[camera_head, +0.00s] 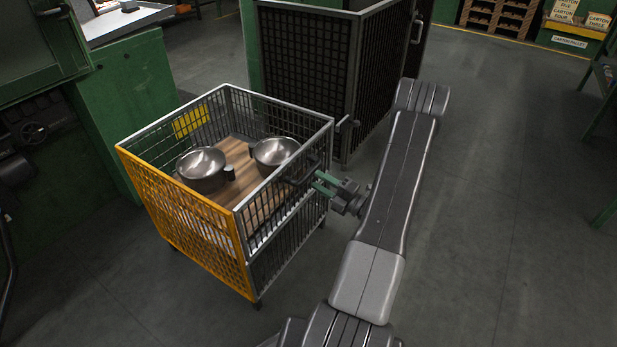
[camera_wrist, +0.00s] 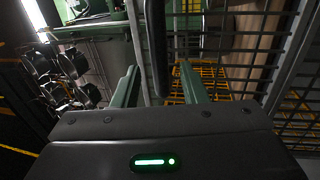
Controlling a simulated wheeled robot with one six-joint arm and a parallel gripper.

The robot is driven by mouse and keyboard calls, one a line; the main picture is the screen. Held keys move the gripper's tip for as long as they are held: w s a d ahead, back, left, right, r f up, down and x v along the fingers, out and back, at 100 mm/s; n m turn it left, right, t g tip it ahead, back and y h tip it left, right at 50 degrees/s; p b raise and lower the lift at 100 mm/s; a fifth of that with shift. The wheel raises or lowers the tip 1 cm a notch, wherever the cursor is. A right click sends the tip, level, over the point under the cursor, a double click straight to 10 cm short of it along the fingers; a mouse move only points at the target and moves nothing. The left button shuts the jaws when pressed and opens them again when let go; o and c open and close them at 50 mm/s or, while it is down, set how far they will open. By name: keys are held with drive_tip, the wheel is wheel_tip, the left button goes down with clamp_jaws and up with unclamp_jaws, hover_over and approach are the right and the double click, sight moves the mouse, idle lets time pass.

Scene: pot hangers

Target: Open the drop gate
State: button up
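A wheeled mesh cage cart (camera_head: 205,240) has an orange mesh side at the front left and grey bars on its other sides. Its right side is split into an upper panel, which looks like the drop gate (camera_head: 263,214), and a lower panel. The upper panel stands upright. My gripper (camera_head: 318,183) is beside this panel, near its far end, with green fingers apart. In the wrist view my open gripper (camera_wrist: 158,75) has a dark upright bar (camera_wrist: 156,45), likely a handle, between its fingers in the picture. I cannot tell whether they touch it.
Two shiny metal pots (camera_head: 202,166) (camera_head: 275,152) stand on the cart's wooden floor. A dark mesh cage (camera_head: 305,50) stands close behind the cart. Green machinery (camera_head: 120,100) is at the left. The grey floor (camera_head: 490,220) at the right is clear.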

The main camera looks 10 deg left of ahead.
sight(308, 174)
drive_tip(key=x, duration=0.5)
drive_tip(key=shift+b, duration=0.4)
clamp_jaws()
